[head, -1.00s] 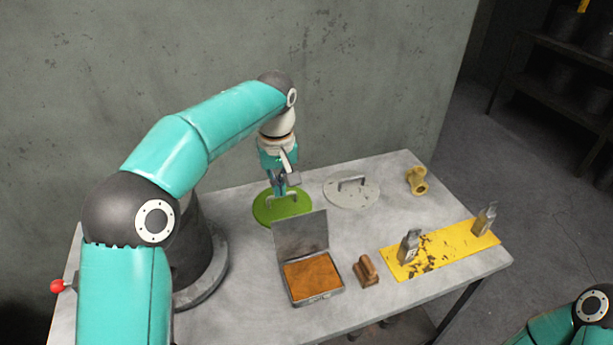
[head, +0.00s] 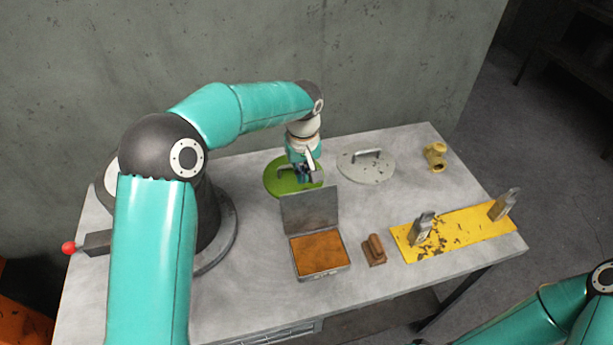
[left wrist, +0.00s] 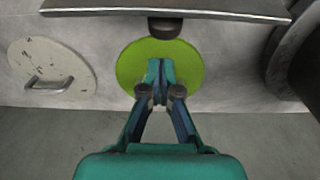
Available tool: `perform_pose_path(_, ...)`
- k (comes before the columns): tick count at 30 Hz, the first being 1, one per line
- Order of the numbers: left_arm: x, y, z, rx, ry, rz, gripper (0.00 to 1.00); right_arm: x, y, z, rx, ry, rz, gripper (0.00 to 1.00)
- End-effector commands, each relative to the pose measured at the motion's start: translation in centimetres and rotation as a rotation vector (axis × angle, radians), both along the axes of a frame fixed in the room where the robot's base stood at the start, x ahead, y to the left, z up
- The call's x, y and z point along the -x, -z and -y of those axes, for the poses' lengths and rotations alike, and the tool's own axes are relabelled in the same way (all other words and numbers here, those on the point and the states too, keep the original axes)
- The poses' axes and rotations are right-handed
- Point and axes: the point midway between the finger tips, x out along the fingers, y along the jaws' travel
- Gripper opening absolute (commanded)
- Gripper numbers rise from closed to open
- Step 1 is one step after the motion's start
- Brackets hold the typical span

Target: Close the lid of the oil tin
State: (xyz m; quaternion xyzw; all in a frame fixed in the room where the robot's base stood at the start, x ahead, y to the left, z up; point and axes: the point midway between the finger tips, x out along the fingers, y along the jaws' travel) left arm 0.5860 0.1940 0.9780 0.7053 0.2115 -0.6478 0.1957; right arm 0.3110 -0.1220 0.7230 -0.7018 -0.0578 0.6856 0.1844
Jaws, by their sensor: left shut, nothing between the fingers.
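The oil tin (head: 322,271) stands on the bench in the head view, with an orange-brown surface inside. Its grey lid (head: 310,208) stands up, open, along the tin's far edge. My left gripper (head: 304,178) is shut and empty, pointing down behind the lid, above the green disc. In the left wrist view the left gripper's fingertips (left wrist: 160,66) are together over the green disc. A grey panel (left wrist: 165,9), which looks like the lid, crosses the top of that view, apart from the fingers. A dark round part shows below its edge. My right gripper is out of view.
The green disc (head: 280,178) and a pale disc with a handle (head: 366,172) lie behind the tin. A brown block (head: 374,250) stands just right of the tin. Further right are a yellow plate (head: 465,233) with two metal pieces and a brass fitting (head: 435,157). A wall rises behind.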

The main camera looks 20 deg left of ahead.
Motion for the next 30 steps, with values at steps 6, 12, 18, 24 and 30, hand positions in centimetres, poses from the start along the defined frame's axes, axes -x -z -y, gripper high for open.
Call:
perform_pose_path(6, 1.8, -0.8, 1.1, -0.001, 0.000, 0.002, 0.00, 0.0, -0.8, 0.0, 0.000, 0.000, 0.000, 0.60)
perform_pose_path(12, 2.2, -0.8, 1.4, -0.001, -0.001, 0.002, 0.00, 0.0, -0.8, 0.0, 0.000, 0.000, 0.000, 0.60)
perform_pose_path(18, 2.2, -0.8, 1.4, -0.001, -0.001, 0.002, 0.00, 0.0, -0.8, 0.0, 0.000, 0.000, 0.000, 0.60)
perform_pose_path(24, 2.2, -0.7, 1.6, -0.005, 0.001, 0.010, 0.00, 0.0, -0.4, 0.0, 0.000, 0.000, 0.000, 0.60)
perform_pose_path(30, 2.3, -0.9, 1.7, -0.027, 0.000, 0.041, 0.00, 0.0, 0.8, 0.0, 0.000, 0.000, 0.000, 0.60)
